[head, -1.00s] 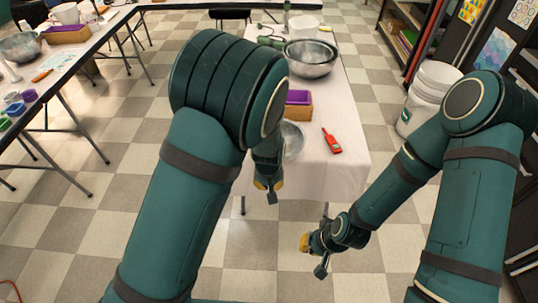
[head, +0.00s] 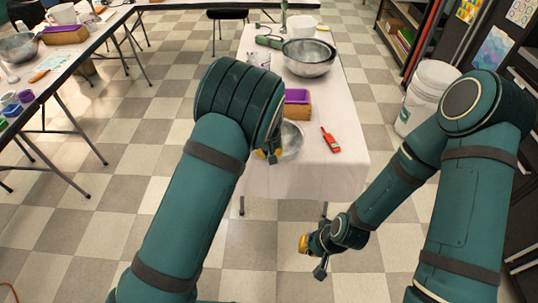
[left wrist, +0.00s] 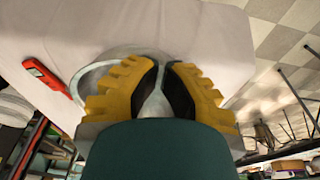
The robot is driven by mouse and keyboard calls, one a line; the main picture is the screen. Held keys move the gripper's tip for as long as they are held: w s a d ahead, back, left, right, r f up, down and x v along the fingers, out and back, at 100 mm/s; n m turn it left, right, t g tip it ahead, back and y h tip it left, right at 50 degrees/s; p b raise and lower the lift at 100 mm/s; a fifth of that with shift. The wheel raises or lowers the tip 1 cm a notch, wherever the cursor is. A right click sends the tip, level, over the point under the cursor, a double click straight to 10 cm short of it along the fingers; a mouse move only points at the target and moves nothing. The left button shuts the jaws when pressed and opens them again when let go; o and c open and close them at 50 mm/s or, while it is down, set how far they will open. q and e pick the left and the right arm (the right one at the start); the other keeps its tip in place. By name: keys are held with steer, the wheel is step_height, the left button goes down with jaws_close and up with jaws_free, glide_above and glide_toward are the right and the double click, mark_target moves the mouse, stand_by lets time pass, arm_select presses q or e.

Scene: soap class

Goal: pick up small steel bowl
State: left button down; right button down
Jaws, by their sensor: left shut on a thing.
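The small steel bowl (head: 292,141) stands near the front left part of the white-covered table (head: 343,172), partly hidden by my left arm in the head view. My left gripper (head: 268,156) is at the bowl's near left side. In the left wrist view, its yellow fingers (left wrist: 160,92) are shut on the rim of the bowl (left wrist: 92,76). I cannot tell whether the bowl is clear of the cloth. My right gripper (head: 312,258) hangs over the floor in front of the table, apart from everything; its opening is unclear.
A red tool (head: 331,141) lies right of the bowl. Behind it are a box with purple contents (head: 297,104) and a larger steel bowl (head: 309,58). A white bucket (head: 427,95) stands on the floor at right. Another table with supplies stands at left.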

arm_select(q)
steer(key=shift+w+f+b, duration=0.2)
steer(key=shift+f+b, duration=0.15)
steer(key=shift+f, duration=0.45)
steer(key=shift+t, duration=0.6)
steer(key=s+f, duration=0.1)
steer(key=s, duration=0.1)
steer(key=s+f+b, duration=0.1)
steer(key=s+f, duration=0.1)
steer(key=shift+s+f, duration=0.1)
steer(key=shift+f, duration=0.1)
